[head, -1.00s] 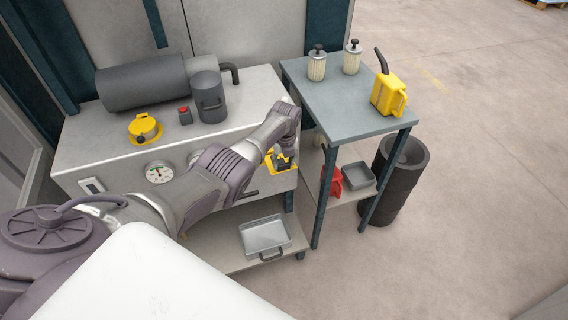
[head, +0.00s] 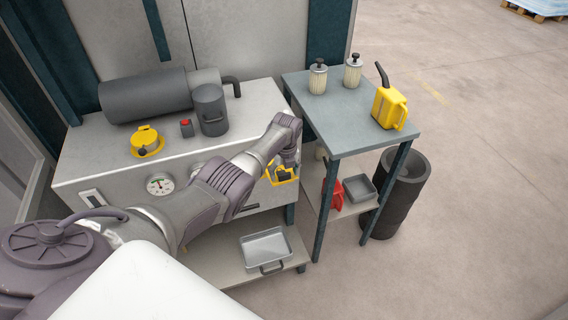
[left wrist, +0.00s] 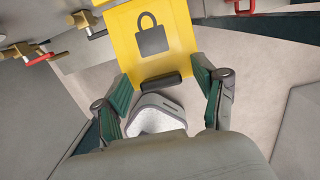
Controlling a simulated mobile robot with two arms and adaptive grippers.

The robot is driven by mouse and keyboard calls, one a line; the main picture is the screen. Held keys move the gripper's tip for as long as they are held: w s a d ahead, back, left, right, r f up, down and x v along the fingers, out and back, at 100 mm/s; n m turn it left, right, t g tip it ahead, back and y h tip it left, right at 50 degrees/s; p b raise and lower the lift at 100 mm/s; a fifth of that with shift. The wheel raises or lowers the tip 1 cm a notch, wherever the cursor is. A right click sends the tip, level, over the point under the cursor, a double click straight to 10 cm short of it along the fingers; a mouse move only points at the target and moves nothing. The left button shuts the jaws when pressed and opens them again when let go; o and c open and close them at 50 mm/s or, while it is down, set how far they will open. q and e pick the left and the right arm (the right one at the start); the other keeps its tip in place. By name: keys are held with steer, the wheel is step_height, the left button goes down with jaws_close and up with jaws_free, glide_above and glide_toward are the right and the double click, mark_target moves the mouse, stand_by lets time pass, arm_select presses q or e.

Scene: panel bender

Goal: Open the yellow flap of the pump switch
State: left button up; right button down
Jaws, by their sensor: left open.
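The yellow flap (left wrist: 150,38) with a black padlock mark fills the top middle of the left wrist view, with a dark grip bar (left wrist: 158,84) at its lower edge. In the head view, yellow of the pump switch (head: 283,179) shows on the right of the bench front, partly hidden by my wrist. My left gripper (left wrist: 160,72) is open, its green-padded fingers on either side of the bar and apart from it. In the head view my left gripper (head: 285,168) is mostly hidden against the yellow and dark parts. How far the flap is swung is unclear. My right gripper is out of view.
The bench (head: 110,165) carries a motor, a yellow cap (head: 146,141) and a red button (head: 186,122). A side table (head: 345,105) with a yellow oil can (head: 389,105) stands close to the right. Brass valves (left wrist: 42,60) show at the left in the wrist view.

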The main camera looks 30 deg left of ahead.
arm_select(q)
step_height(320, 180, up, 12)
steer(key=shift+s+d+f, duration=0.15)
steer(key=shift+s+d, duration=0.15)
stand_by(0.6)
